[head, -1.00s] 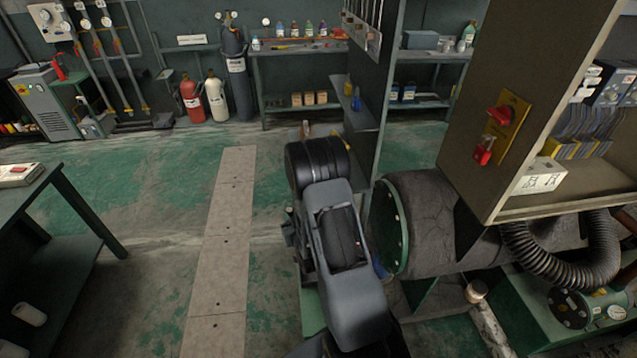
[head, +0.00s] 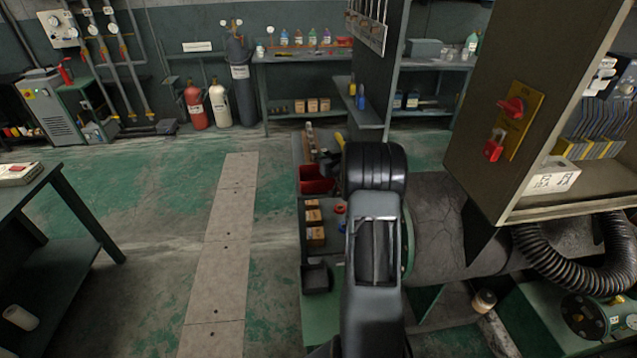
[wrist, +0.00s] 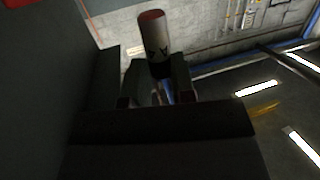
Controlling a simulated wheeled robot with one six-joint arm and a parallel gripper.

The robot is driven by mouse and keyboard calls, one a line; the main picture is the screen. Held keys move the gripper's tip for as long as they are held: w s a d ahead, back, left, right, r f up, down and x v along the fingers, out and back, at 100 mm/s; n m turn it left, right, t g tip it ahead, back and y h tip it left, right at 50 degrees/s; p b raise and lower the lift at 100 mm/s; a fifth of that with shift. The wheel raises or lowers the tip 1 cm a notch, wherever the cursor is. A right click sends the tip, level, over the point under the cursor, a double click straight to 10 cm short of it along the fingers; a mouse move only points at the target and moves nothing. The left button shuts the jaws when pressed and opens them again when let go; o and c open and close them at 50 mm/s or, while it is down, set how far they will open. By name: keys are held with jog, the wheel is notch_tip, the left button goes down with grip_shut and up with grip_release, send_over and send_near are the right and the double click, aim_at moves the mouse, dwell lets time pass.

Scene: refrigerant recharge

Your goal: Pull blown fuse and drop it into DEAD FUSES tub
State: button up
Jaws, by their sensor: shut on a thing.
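My gripper (wrist: 160,88) is shut on a pale cylinder with a dark red end and dark markings, the fuse (wrist: 154,36), in the wrist view. The fuse stands out beyond the fingers, slightly tilted. In the head view my own arm hides the gripper and the fuse. A red tub (head: 316,181) sits on a narrow bench left of my arm. A small black bin (head: 316,279) sits at the bench's near end. No label can be read on either, so I cannot tell which is the DEAD FUSES tub.
The narrow bench (head: 320,325) also holds several small brown boxes (head: 314,217). The open electrical cabinet (head: 520,130) with a red switch (head: 511,107) stands at the right above a large grey cylinder (head: 440,225). The floor left of the bench is clear.

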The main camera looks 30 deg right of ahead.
jog(key=shift+f+b, duration=1.05)
jog(key=shift+f, duration=1.4)
jog(key=o, duration=0.9)
jog(key=b+v, duration=0.1)
jog(key=v, duration=1.2)
jog(key=shift+s+a+r+b, duration=0.1)
jog(key=shift+s+b, duration=0.3)
